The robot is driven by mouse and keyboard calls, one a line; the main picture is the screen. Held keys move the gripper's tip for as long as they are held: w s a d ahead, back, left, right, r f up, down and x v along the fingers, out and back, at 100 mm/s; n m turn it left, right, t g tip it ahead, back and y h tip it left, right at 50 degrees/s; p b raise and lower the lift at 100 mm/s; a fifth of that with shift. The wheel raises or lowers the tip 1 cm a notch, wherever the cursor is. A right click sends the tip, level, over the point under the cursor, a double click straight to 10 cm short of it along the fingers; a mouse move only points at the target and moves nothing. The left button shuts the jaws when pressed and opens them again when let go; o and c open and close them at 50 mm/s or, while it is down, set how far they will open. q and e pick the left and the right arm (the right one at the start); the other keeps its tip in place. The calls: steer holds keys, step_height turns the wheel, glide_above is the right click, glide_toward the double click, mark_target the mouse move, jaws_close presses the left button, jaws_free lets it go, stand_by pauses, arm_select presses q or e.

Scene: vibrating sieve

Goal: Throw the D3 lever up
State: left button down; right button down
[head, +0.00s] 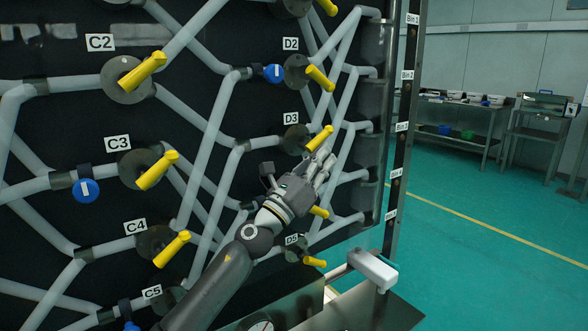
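The D3 lever (320,138) is a yellow handle on a dark round hub (295,139), beside the D3 label (291,118) on the black panel. The handle slants up to the right. My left gripper (323,163) is just below and right of it, with its fingers pointing up and right. The fingertips look close to the handle's lower end; I cannot tell whether they touch it. The finger gap is too small to judge open or shut. My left arm hides the D4 hub and label. My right gripper is out of view.
White pipes cross the panel (60,140). Other yellow levers stand nearby: D2 (319,78) above, D4 (319,211) and D5 (314,262) below. A blue knob (273,73) is left of D2. A metal post (399,150) stands right; open green floor (460,240) lies beyond.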

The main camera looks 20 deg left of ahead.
arm_select(q)
steer(key=s+a, duration=0.4)
steer(key=s, duration=0.4)
steer(key=shift+r, duration=0.2)
steer(key=shift+s+a, duration=0.1)
steer(key=shift+s, duration=0.05)
steer(key=shift+f, duration=0.1)
